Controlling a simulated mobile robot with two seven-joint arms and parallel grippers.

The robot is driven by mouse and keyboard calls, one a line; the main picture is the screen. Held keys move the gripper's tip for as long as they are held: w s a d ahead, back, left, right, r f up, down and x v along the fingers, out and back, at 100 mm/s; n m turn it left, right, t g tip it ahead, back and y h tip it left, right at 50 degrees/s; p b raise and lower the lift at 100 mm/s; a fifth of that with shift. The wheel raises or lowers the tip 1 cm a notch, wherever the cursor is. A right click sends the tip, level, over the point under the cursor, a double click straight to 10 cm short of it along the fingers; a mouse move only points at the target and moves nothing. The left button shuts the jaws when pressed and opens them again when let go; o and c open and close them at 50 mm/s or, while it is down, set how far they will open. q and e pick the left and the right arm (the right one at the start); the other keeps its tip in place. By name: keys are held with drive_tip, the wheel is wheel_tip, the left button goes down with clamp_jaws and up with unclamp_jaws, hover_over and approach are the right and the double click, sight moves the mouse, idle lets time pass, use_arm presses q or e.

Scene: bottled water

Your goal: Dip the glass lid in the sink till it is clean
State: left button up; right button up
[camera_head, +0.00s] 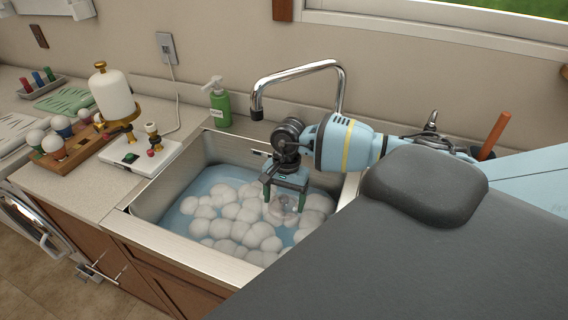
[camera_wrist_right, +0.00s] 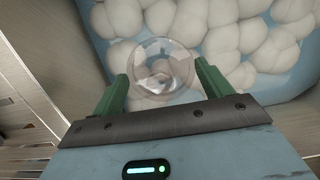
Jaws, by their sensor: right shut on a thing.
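The steel sink (camera_head: 150,234) holds blue water (camera_head: 177,218) covered with clumps of white foam (camera_head: 250,232). My right gripper (camera_head: 284,203) reaches down into the sink from the right, its green fingers just above the foam. It is shut on the glass lid (camera_head: 281,212), a clear round piece at the foam surface. In the right wrist view the lid (camera_wrist_right: 160,68) sits between the two green fingers, with foam behind it. I cannot tell how clean the lid is, or how much of it is under water. My left gripper is not in view.
A chrome faucet (camera_head: 300,68) arches over the back of the sink. A green soap bottle (camera_head: 219,104) stands at the back left rim. A white device with a white bottle (camera_head: 113,95) and a wooden tray (camera_head: 75,152) stand on the left counter.

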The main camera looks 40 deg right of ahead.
sight(284, 210)
drive_tip(key=shift+f, duration=3.3)
drive_tip(key=shift+c, duration=0.2)
wheel_tip(284, 210, down, 6)
drive_tip(key=shift+s+r+b, duration=0.15)
drive_tip(key=shift+r+b, duration=0.1)
drive_tip(key=shift+b, duration=0.55)
wheel_tip(284, 210, down, 2)
drive_tip(key=shift+f+b, duration=0.1)
drive_tip(key=shift+b, duration=0.45)
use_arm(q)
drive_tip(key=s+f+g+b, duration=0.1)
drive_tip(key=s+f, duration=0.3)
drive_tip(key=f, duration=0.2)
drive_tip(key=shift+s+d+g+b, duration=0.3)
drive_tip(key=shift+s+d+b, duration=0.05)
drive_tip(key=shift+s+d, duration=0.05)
use_arm(e)
drive_tip(key=shift+f, duration=1.35)
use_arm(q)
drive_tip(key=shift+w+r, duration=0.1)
use_arm(e)
drive_tip(key=shift+r, duration=0.1)
